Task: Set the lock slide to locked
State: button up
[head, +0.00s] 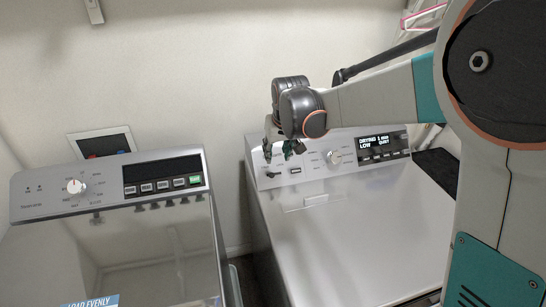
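My gripper (281,150) is in front of the left part of the right machine's control panel, pointing down toward it. Its two dark fingertips look spread apart, with nothing visible between them. A small dark control (296,170) sits on that panel just below the fingertips. It may be the lock slide, but it is too small to tell, and its position cannot be read. My gripper and wrist hide part of the panel's upper left. I cannot tell whether the fingertips touch the panel.
The right machine (345,235) has a round knob (334,157) and a lit display (381,145). The left machine's panel (112,184) has a knob (75,187) and several buttons. A narrow gap separates the machines. My arm comes in from the right above the right machine.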

aim_at(272, 174)
jog(key=b+x, duration=0.3)
jog(key=x, duration=1.1)
jog(key=shift+w+a+f, duration=0.1)
jog(key=shift+w, duration=0.05)
jog(key=shift+c, duration=0.4)
grip_shut()
